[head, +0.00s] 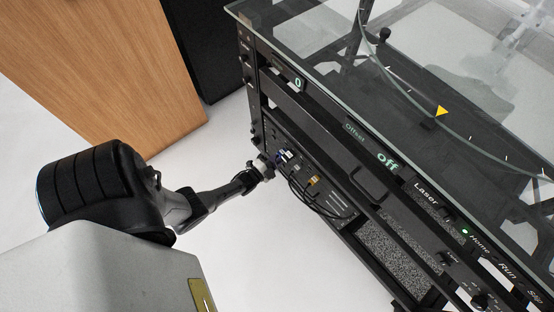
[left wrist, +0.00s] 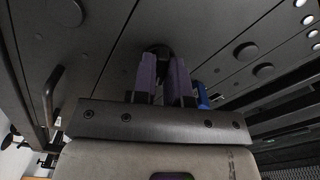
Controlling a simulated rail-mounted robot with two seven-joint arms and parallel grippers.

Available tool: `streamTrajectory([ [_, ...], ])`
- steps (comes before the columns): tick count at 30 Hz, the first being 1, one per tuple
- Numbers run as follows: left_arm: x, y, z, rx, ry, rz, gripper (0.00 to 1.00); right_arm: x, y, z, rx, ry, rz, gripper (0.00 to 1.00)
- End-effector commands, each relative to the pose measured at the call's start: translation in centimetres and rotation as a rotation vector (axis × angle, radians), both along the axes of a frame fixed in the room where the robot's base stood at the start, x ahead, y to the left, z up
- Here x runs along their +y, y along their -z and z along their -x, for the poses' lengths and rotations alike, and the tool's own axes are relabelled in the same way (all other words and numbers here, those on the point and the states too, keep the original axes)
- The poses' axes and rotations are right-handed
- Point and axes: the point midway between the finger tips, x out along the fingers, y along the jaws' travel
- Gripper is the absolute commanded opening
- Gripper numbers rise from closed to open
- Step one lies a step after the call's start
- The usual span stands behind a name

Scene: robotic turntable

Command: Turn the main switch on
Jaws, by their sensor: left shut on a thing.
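My left gripper (head: 272,161) reaches in from the left to the panel (head: 335,199) on the turntable's side, under the glass top. In the left wrist view its two purple fingers (left wrist: 163,78) are close together around a dark round part, which I take for the main switch (left wrist: 158,49). The fingers hide most of the switch, so I cannot tell its position. In the head view the gripper hides the switch. The display (head: 388,160) on the rail reads "off", and another (head: 298,83) reads "0". My right gripper is not in view.
A blue part (left wrist: 203,95) is close to the right finger. The glass top (head: 450,60) overhangs above. A wooden cabinet (head: 110,70) stands behind. The floor to the left is clear.

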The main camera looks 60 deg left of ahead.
Motion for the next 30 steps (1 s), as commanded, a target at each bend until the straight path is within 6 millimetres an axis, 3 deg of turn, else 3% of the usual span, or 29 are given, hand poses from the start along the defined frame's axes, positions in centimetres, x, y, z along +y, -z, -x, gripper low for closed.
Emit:
streamTrajectory([
  [15,0.02,0.01,0.04,0.078,-0.001,-0.345,0.0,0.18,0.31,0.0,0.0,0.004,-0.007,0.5],
  [30,0.01,-0.02,0.04,0.098,0.0,-0.434,0.0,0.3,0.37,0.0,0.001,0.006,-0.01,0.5],
])
